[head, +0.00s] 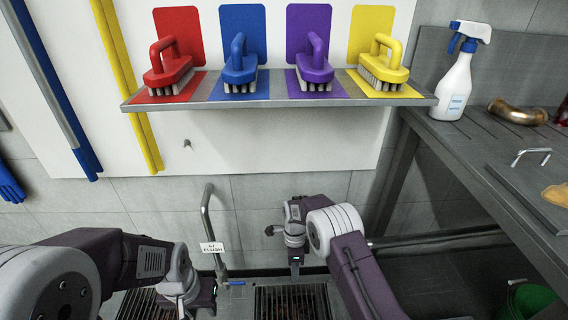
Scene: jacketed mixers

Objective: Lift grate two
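Two dark slatted floor grates show at the bottom edge, a left one (136,305) and a right one (291,303). Both are cut off by the frame, and no number shows on either, so I cannot tell which is grate two. My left gripper (190,305) is low beside the left grate, partly hidden by its own arm. My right gripper (295,268) points down over the far edge of the right grate. Its fingers look close together, but I cannot tell whether they are shut or touch the grate.
A bent pipe with a "FLUSH" tag (212,247) rises between the grates. A shelf (280,104) with several coloured brushes hangs on the wall. A slatted bench (455,140) with a spray bottle (455,88) stands at right, a green bucket (530,302) below it.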

